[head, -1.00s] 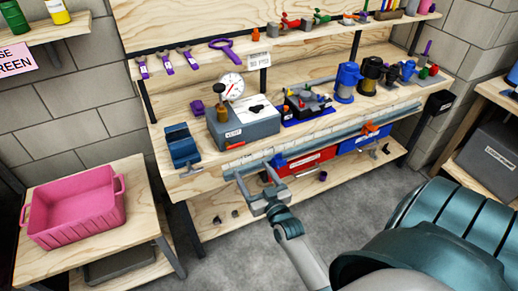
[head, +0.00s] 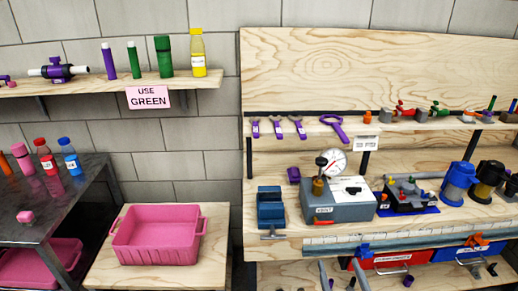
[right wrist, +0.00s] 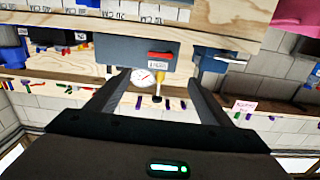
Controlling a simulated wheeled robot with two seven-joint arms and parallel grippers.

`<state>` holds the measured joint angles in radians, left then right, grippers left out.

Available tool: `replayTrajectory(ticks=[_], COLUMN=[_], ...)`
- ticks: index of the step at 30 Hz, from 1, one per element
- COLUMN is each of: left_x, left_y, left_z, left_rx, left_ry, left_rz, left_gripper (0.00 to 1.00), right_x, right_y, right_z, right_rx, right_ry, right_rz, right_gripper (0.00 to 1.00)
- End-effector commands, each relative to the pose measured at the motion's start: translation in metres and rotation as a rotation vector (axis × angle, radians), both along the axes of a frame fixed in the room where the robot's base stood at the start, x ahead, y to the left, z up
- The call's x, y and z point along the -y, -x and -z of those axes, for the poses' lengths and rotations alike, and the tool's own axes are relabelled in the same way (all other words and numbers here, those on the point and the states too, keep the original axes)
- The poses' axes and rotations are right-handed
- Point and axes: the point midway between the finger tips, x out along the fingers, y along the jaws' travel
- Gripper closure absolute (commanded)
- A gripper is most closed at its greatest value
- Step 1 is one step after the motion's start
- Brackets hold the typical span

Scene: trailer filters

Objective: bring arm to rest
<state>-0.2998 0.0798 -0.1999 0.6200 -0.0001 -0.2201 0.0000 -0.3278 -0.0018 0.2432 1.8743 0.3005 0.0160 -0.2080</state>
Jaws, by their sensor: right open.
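My right gripper (head: 342,278) shows only by its grey fingertips at the bottom edge of the head view, in front of the workbench below the grey gauge box (head: 340,203). In the right wrist view the gripper (right wrist: 155,92) has its two fingers wide apart with nothing held between them. Beyond them, apart from the fingers, the gauge box (right wrist: 128,55) and its white dial (right wrist: 144,76) appear upside down. The rest of my right arm is hidden below the head view. My left gripper is not in view.
A pink crate (head: 157,236) stands on a low table at left. A shelf (head: 100,86) hangs above.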

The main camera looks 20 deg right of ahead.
Motion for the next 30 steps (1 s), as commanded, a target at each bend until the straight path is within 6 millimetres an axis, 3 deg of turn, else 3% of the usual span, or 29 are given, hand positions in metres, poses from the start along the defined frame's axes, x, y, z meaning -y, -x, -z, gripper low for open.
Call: replayTrajectory(ticks=[5,8,11,16,20,26,30], left_x=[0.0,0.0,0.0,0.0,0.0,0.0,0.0], left_y=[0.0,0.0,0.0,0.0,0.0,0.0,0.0], left_z=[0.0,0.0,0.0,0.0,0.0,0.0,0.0], left_rx=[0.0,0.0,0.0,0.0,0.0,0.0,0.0], left_ry=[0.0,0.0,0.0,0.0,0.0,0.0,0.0], left_rz=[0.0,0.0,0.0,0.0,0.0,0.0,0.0], left_gripper=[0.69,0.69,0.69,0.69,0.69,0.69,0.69], right_x=[-0.003,-0.009,-0.019,-0.046,-0.07,-0.104,-0.122], right_y=[0.0,0.0,0.003,0.02,0.048,0.113,0.173], right_z=[0.011,0.034,0.07,0.158,0.232,0.336,0.399], right_rx=[-0.022,-0.063,-0.132,-0.305,-0.459,-0.703,-0.874], right_ry=[-0.004,-0.012,-0.026,-0.053,-0.069,-0.08,-0.079], right_rz=[-0.006,-0.018,-0.037,-0.087,-0.131,-0.197,-0.239], right_gripper=[0.27,0.27,0.27,0.27,0.27,0.27,0.27])
